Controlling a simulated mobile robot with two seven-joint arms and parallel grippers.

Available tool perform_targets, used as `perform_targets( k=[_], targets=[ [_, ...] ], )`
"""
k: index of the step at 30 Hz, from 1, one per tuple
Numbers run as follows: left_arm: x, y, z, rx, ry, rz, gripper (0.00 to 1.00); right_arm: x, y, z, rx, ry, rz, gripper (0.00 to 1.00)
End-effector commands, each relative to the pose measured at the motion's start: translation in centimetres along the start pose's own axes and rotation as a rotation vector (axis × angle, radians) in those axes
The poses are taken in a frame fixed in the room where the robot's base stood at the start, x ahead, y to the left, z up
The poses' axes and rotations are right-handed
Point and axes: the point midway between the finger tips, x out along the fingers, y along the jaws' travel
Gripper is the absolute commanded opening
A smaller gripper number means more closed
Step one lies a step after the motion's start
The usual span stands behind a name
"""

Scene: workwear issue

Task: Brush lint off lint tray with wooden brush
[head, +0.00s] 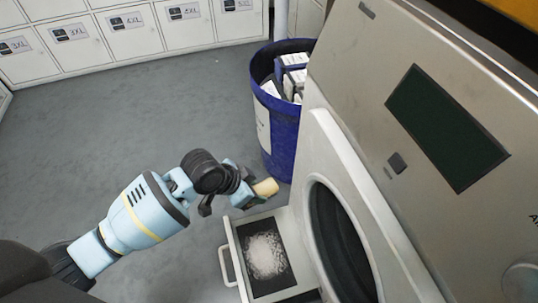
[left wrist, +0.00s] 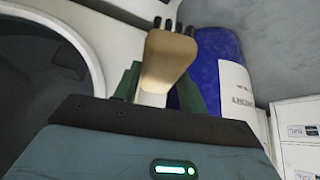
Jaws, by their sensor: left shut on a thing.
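The lint tray (head: 236,237) is a pulled-out drawer with a handle at the foot of the grey machine. A patch of pale lint (head: 265,255) covers much of its dark screen. My left gripper (head: 250,192) is shut on the wooden brush (head: 266,187) and holds it above the far end of the tray, apart from the lint. In the left wrist view the brush (left wrist: 170,62) stands out from between the fingers, with dark bristle tufts at its end. My right gripper does not show.
The machine (head: 335,60) with its round door opening (head: 340,245) stands to the right, close beside the tray. A blue bin (head: 284,140) with white boxes stands behind the tray. White labelled lockers (head: 130,35) line the back. The grey floor at left is clear.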

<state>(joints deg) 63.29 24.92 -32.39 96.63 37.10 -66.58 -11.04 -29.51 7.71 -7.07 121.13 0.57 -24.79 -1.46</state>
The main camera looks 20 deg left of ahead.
Motion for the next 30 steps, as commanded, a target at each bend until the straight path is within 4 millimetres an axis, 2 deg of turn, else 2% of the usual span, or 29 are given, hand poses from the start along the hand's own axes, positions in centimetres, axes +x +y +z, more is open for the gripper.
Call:
perform_targets(
  k=[1,3,5,11,16,20,21,24,27,30],
  targets=[
    [-1.6,-0.5,-1.7,-0.004,0.007,-0.014,0.20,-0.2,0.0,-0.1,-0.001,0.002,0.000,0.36],
    [-3.5,-0.8,-3.5,-0.024,0.007,-0.028,0.20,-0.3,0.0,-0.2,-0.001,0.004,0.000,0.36],
    [-5.2,-0.9,-5.0,-0.042,0.007,-0.039,0.20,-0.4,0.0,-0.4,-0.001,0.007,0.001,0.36],
    [-12.1,-1.0,-9.7,-0.115,0.010,-0.087,0.20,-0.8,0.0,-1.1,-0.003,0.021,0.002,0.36],
    [-19.5,-0.5,-12.8,-0.209,0.014,-0.148,0.20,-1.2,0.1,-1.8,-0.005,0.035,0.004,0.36],
    [-25.9,0.2,-13.9,-0.313,0.016,-0.217,0.20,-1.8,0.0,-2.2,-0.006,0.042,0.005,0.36],
    [-27.8,0.4,-14.0,-0.351,0.017,-0.239,0.20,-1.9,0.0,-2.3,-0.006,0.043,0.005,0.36],
    [-31.8,0.8,-13.7,-0.445,0.017,-0.294,0.20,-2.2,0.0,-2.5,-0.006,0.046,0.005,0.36],
    [-34.7,1.1,-13.2,-0.524,0.015,-0.339,0.20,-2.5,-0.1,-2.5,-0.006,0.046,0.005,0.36],
    [-36.5,1.2,-12.6,-0.582,0.013,-0.371,0.20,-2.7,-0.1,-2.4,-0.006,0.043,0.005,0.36]
  ],
)
